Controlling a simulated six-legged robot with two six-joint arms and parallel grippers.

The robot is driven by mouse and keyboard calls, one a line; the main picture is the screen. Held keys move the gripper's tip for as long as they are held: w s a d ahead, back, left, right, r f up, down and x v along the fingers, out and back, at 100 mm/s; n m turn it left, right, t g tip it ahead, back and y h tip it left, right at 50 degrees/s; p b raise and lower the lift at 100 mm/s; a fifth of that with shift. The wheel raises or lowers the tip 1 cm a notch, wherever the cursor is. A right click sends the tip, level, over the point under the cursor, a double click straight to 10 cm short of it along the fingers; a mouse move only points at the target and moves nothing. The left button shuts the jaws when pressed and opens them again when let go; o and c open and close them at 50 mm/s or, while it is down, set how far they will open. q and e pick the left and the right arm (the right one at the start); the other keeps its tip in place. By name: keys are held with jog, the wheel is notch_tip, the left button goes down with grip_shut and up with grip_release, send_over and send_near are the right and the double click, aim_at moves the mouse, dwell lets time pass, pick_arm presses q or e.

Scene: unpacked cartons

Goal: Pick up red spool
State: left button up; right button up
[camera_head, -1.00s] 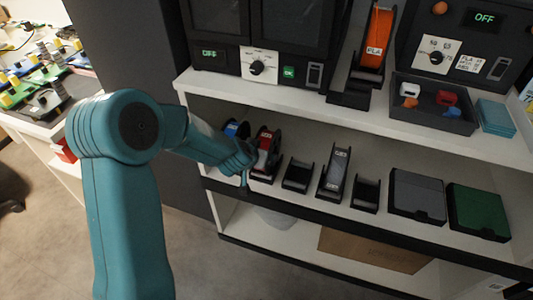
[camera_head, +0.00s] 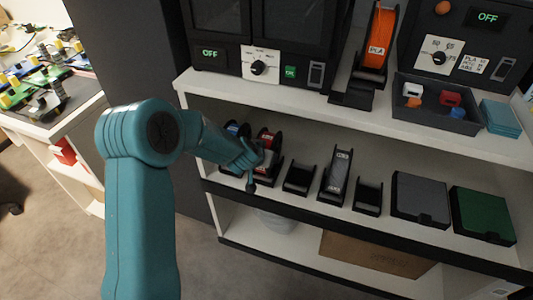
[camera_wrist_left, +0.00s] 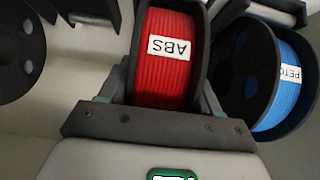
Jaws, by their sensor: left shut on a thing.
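The red spool (camera_head: 265,138), with black flanges and a white label, stands upright on the middle shelf, partly hidden behind my left gripper. In the left wrist view the red spool (camera_wrist_left: 165,75) fills the centre, its label reading ABS upside down. My left gripper (camera_head: 253,164) is at the front of the spool. It also shows in the left wrist view (camera_wrist_left: 163,100), with one finger on each side of the spool, shut on it. I cannot tell whether the spool is clear of its holder. My right gripper is not in view.
A blue spool (camera_head: 233,130) stands close on the left; it shows in the wrist view too (camera_wrist_left: 285,85). Empty black holders (camera_head: 299,178) and a grey spool (camera_head: 340,168) are to the right. The upper shelf edge (camera_head: 300,119) overhangs them.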

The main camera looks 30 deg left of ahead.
pick_arm(q)
jog(key=shift+r+p, duration=0.45)
jog(key=shift+r, duration=0.15)
notch_tip(320, 180, up, 3)
jog(key=p, duration=0.2)
jog(key=shift+r+p, duration=0.1)
jog(key=shift+p, duration=0.2)
jog(key=s+d+b, duration=0.4)
jog(key=s+b, duration=0.4)
jog(key=s, duration=0.9)
jog(key=shift+s+f, duration=0.25)
jog(key=shift+f, duration=0.15)
jog(key=shift+d, duration=0.2)
